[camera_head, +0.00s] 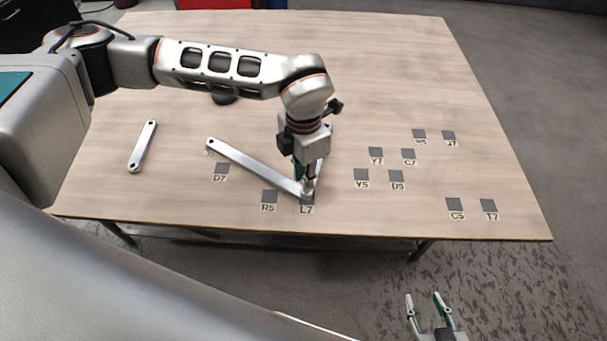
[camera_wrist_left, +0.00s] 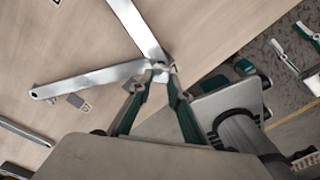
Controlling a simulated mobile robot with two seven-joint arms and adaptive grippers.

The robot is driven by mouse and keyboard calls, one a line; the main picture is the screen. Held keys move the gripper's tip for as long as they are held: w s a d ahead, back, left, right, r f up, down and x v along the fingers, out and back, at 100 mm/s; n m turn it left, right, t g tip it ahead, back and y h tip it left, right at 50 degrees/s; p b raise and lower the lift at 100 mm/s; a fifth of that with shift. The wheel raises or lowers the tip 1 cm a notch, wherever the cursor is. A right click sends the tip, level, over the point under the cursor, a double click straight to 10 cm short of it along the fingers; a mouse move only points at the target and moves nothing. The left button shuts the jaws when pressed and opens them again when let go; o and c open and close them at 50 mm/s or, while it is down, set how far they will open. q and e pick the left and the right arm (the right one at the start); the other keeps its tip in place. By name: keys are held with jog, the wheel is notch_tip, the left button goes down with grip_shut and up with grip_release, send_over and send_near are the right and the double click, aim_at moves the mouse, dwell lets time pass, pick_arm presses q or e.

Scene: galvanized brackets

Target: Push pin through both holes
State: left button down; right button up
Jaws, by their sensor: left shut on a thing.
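Two long galvanized brackets lie on the table in a V. The left one (camera_head: 252,166) slants down from upper left, and the other (camera_head: 321,172) is partly hidden behind my left gripper. In the left wrist view, one bracket (camera_wrist_left: 90,82) and the other (camera_wrist_left: 138,26) meet at their ends. My left gripper (camera_head: 307,190) points down at this corner, beside label L7, its fingertips (camera_wrist_left: 160,74) shut on a small grey piece, likely the pin. The piece is mostly hidden; I cannot tell whether it is in the holes. My right gripper (camera_head: 427,302) is open and empty, off the table's front edge.
A shorter separate bracket (camera_head: 142,147) lies at the table's left. Several flat dark squares with labels, such as D7 (camera_head: 221,168) and C5 (camera_head: 455,204), are spread over the table (camera_head: 400,70). The far half of the table is mostly clear.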

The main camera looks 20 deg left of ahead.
pick_arm(q)
jog(key=shift+f, duration=0.45)
pick_arm(e)
jog(key=shift+w+d, duration=0.1)
jog(key=shift+w, duration=0.3)
pick_arm(q)
jog(key=shift+f, duration=0.25)
pick_arm(e)
jog(key=shift+s+f, duration=0.1)
jog(key=shift+s, duration=0.05)
pick_arm(q)
jog(key=shift+f, duration=0.4)
jog(key=shift+b, duration=0.3)
pick_arm(e)
jog(key=shift+s+f, duration=0.4)
jog(key=shift+s, duration=0.1)
pick_arm(q)
jog(key=shift+f, duration=0.15)
jog(key=shift+f, duration=0.3)
pick_arm(e)
jog(key=shift+w, duration=0.2)
jog(key=shift+w+r, duration=0.1)
jog(key=shift+w, duration=0.15)
